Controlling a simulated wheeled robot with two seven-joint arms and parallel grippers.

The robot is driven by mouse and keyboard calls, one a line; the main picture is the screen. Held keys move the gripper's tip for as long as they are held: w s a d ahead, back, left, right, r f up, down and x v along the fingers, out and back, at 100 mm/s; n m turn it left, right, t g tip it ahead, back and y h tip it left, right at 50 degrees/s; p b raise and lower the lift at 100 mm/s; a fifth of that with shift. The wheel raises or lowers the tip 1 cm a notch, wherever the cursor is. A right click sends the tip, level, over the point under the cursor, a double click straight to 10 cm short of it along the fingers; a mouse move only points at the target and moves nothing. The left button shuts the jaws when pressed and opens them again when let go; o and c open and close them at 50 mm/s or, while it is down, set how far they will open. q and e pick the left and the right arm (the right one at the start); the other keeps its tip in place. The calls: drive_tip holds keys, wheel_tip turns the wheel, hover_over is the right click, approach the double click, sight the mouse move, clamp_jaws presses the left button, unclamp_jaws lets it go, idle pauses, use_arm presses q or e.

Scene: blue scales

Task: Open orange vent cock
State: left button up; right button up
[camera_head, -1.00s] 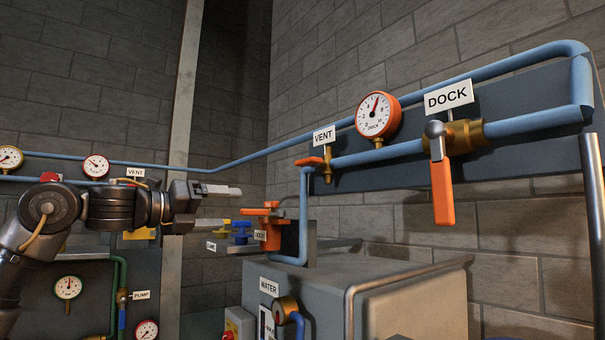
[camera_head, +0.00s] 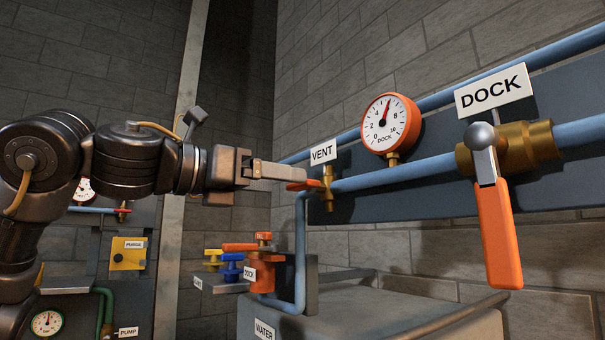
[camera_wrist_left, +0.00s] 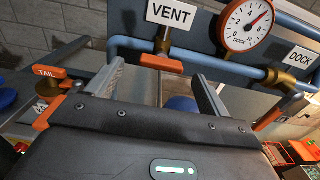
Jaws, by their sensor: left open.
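The orange vent cock handle (camera_head: 304,186) sits on a small brass valve (camera_head: 328,189) on the blue pipe, below the VENT sign (camera_head: 322,152). It points left, roughly along the pipe. My left gripper (camera_head: 290,172) reaches in from the left, with its fingertips close to the handle. In the left wrist view the gripper (camera_wrist_left: 160,82) is open, its two fingers apart. The orange handle (camera_wrist_left: 162,63) shows between and just beyond the fingertips there. I cannot tell whether a finger touches it. My right gripper is not in view.
Right of the vent stand a DOCK gauge (camera_head: 391,123) and a large orange-handled valve (camera_head: 495,220) hanging down. Below are a grey box (camera_head: 390,315) and small orange, blue and yellow valves (camera_head: 232,268). A grey pipe (camera_head: 460,315) runs along the box.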

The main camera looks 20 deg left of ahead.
sight(305, 186)
use_arm(q)
drive_tip(key=p+x, duration=0.1)
drive_tip(key=x, duration=0.1)
drive_tip(key=p+x, duration=0.1)
drive_tip(key=x, duration=0.2)
drive_tip(key=shift+s+d+r, duration=0.1)
drive_tip(key=shift+s+r, duration=0.05)
drive_tip(key=shift+r, duration=0.1)
drive_tip(key=shift+w+d+f, duration=0.15)
drive_tip(key=shift+w+d, duration=0.1)
drive_tip(key=shift+w, duration=0.05)
drive_tip(key=c, duration=1)
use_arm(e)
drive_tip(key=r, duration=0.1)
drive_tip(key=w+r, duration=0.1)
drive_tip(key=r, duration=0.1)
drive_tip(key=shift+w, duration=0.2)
